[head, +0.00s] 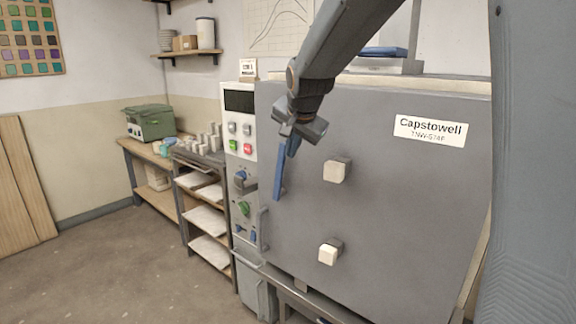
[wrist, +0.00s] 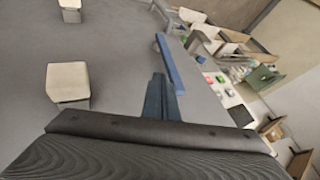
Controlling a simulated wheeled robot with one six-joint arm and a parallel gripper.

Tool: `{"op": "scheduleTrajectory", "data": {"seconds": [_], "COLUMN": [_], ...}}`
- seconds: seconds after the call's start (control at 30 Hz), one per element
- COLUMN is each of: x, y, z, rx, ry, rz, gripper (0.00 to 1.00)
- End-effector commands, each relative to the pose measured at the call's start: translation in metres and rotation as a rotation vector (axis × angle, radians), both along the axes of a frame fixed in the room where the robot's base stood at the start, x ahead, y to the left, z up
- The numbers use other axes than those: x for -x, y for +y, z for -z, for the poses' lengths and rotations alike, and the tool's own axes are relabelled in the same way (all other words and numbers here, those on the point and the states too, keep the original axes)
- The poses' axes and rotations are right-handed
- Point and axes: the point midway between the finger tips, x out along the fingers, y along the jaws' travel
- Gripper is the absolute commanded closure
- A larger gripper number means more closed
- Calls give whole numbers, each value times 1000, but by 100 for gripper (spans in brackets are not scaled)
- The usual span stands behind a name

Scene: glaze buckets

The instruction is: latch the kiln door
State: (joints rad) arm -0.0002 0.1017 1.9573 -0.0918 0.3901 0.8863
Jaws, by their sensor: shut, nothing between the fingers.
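The kiln door (head: 380,220) is a large grey panel with a Capstowell label (head: 430,130). It looks closed, or nearly so, against the control column. A blue latch bar (head: 279,172) stands roughly upright near the door's left edge; it also shows in the wrist view (wrist: 170,62). My gripper (head: 292,150) is in front of the door at the bar's upper end. Its dark blue fingers (wrist: 161,98) are together with nothing between them, just beside the bar. I cannot tell whether they touch it.
Two cream blocks, an upper one (head: 336,171) and a lower one (head: 328,253), stick out from the door. A grey handle (head: 263,229) is below the bar. The control column (head: 240,130) stands left of the door. A shelf rack (head: 205,190) is farther left; floor there is clear.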

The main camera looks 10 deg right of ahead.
Motion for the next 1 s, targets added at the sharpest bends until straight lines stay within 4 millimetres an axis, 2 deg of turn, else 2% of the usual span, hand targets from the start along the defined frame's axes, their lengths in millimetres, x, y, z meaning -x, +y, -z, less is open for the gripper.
{"op": "scheduleTrajectory", "data": {"seconds": [0.23, 0.7, 1.0], "x": [-10, -52, -63], "y": [-1, -3, -3], "z": [13, 64, 77], "rx": [0, 1, 1], "ry": [4, 4, 2], "rz": [-1, -2, -2], "gripper": [100, 100, 100]}}
